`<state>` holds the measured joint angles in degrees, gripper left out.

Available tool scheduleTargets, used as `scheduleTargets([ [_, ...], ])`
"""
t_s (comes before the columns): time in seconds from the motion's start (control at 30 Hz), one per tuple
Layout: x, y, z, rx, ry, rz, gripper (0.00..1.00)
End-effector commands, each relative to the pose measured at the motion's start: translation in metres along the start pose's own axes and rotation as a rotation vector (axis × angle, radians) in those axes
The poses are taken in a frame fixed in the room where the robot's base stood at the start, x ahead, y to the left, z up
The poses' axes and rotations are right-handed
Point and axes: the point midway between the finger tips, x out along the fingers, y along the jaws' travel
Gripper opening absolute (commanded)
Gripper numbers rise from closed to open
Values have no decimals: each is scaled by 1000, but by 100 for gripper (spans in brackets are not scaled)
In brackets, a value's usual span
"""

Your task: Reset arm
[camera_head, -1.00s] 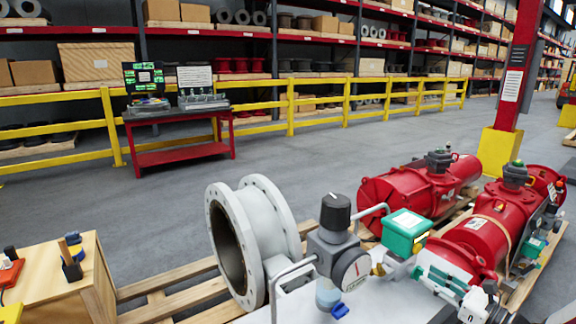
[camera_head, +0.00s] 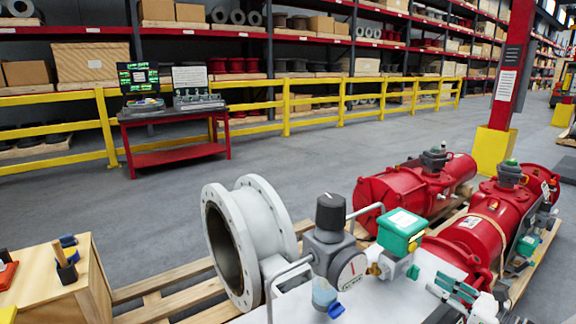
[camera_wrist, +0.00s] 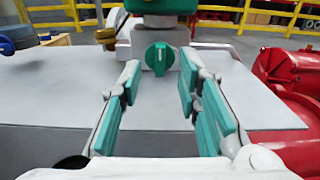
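The valve actuator assembly has a grey regulator with a black cap and a round gauge (camera_head: 350,268), and a green box (camera_head: 400,228) beside it. A small green knob (camera_wrist: 160,57) on a white body stands ahead of my gripper in the wrist view; it also shows below the green box in the head view (camera_head: 413,271). My gripper (camera_wrist: 159,82) is open, with teal pads on both fingers and nothing between them. The knob lies beyond the fingertips, apart from them. In the head view my gripper (camera_head: 456,285) is right of the knob, above the grey plate.
Red actuator cylinders (camera_head: 405,200) lie on pallets at the right. A large grey flanged valve (camera_head: 240,235) stands left of the regulator. A wooden box (camera_head: 55,285) with tools is at lower left. A red workbench (camera_head: 175,153) and yellow railing (camera_head: 310,105) stand behind open floor.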

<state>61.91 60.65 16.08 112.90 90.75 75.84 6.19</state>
Motion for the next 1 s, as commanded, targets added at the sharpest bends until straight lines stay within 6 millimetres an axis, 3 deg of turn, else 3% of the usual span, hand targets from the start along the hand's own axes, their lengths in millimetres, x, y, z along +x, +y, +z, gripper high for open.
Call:
scheduleTargets([
  [0.27, 51, 1, 0, 0, -1, 2, 31],
  [1.0, 47, -7, -3, 666, 0, -1, 31],
])
